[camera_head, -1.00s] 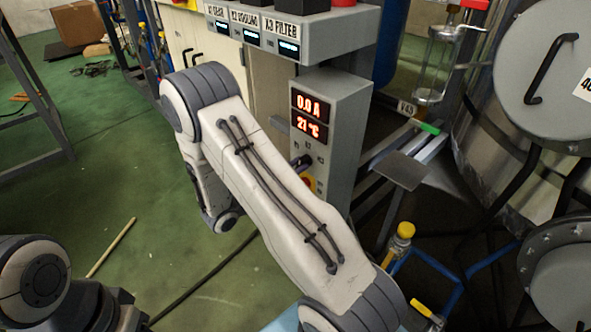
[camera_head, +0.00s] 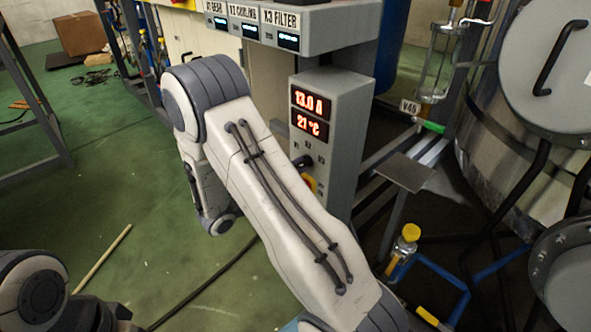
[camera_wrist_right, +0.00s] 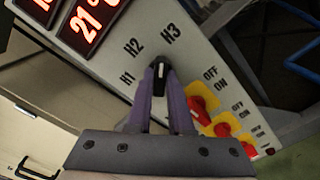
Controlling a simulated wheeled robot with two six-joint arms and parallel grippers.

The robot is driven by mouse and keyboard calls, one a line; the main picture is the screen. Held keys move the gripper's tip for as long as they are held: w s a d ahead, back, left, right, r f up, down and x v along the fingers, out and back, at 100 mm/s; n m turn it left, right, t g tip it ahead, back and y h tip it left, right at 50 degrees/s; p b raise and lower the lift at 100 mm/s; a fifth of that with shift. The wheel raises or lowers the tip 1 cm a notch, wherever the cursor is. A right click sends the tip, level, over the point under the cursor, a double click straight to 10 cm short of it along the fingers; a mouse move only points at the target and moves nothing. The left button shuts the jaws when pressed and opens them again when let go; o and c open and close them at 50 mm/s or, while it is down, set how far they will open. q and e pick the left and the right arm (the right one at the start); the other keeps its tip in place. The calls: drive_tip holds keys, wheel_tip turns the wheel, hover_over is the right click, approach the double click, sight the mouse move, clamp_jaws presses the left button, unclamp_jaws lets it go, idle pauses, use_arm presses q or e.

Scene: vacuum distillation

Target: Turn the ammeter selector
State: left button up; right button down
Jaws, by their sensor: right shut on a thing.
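The ammeter selector (camera_wrist_right: 159,80) is a black knob with a white mark on a grey panel, under the labels H1, H2 and H3. My right gripper (camera_wrist_right: 160,88) is shut on it, one purple finger on each side. The white mark points up in the wrist view, roughly between H2 and H3. In the head view the grey control box (camera_head: 340,110) shows red displays reading 13.0 A (camera_head: 310,102) and 21 °C (camera_head: 309,125). My right forearm hides most of the right gripper there. My left gripper is out of view; only part of the left arm shows at lower left.
Red switches on yellow plates (camera_wrist_right: 200,108), marked ON and OFF, sit close beside the right gripper. A shelf with small displays (camera_head: 290,41) overhangs the box. A yellow-capped valve (camera_head: 408,238), blue pipes and a large metal vessel (camera_head: 500,150) stand to the right.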

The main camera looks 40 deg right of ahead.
idle(0.3)
drive_tip(key=c, duration=0.8)
unclamp_jaws()
drive_tip(key=shift+a, duration=0.1)
drive_tip(key=a, duration=0.7)
drive_tip(key=s+a+p, duration=0.1)
drive_tip(key=a, duration=0.2)
drive_tip(key=shift+a, duration=0.15)
